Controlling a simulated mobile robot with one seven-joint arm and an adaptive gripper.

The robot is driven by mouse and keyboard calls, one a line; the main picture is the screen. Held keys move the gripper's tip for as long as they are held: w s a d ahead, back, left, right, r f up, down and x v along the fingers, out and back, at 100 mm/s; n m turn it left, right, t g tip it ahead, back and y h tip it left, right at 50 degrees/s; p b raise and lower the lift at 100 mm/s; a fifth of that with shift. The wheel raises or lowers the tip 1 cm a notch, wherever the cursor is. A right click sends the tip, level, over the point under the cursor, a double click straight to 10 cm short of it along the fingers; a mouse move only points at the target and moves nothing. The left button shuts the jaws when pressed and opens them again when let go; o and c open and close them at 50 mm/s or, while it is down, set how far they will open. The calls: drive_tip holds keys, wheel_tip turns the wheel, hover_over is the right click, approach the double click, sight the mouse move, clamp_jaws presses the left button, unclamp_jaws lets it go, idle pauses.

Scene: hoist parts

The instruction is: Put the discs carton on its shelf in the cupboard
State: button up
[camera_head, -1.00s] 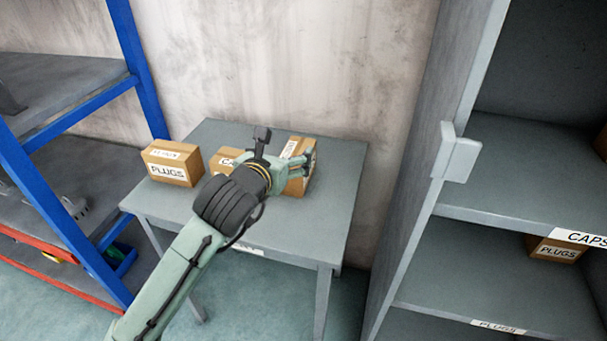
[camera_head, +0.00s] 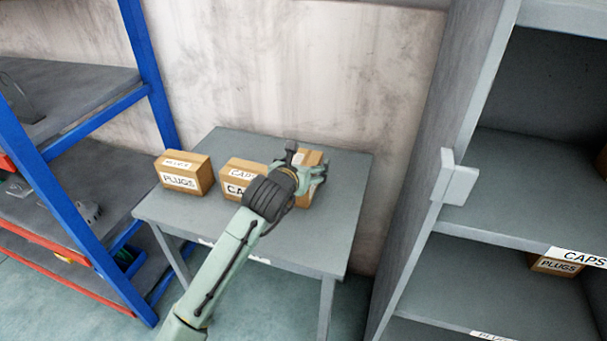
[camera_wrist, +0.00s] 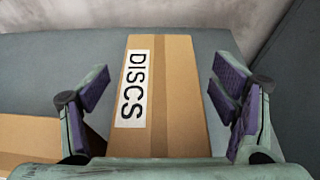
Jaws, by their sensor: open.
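The discs carton (camera_wrist: 178,95) is a brown box with a white DISCS label, between the two open fingers of my gripper (camera_wrist: 162,92) in the wrist view. A gap shows on each side of it, so the fingers do not clasp it. In the head view the carton (camera_head: 311,158) stands at the right end of the row on the grey table (camera_head: 300,250), and my gripper (camera_head: 305,172) partly hides it. The cupboard (camera_head: 500,190) stands at the right. Its visible shelf labels read CAPS and, partly cut off, PLUGS; no discs label shows.
A caps carton (camera_head: 240,172) stands just left of my gripper, with a plugs carton (camera_head: 184,174) further left. Another plugs carton (camera_head: 556,266) is inside the cupboard. A blue-framed rack (camera_head: 65,200) stands at the left.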

drive_tip(key=shift+c, duration=0.4)
drive_tip(key=c, duration=1.6)
drive_tip(key=shift+r, duration=0.15)
drive_tip(key=shift+c, duration=0.2)
drive_tip(key=shift+r+b, duration=0.4)
drive_tip(key=shift+r, duration=0.15)
wheel_tip(320, 180, up, 2)
drive_tip(key=shift+b, duration=0.35)
drive_tip(key=s+a+r+b, duration=0.1)
drive_tip(key=s+b, duration=1.4)
drive_tip(key=s, duration=0.1)
drive_tip(key=shift+r+b, duration=0.25)
drive_tip(key=shift+b, duration=0.05)
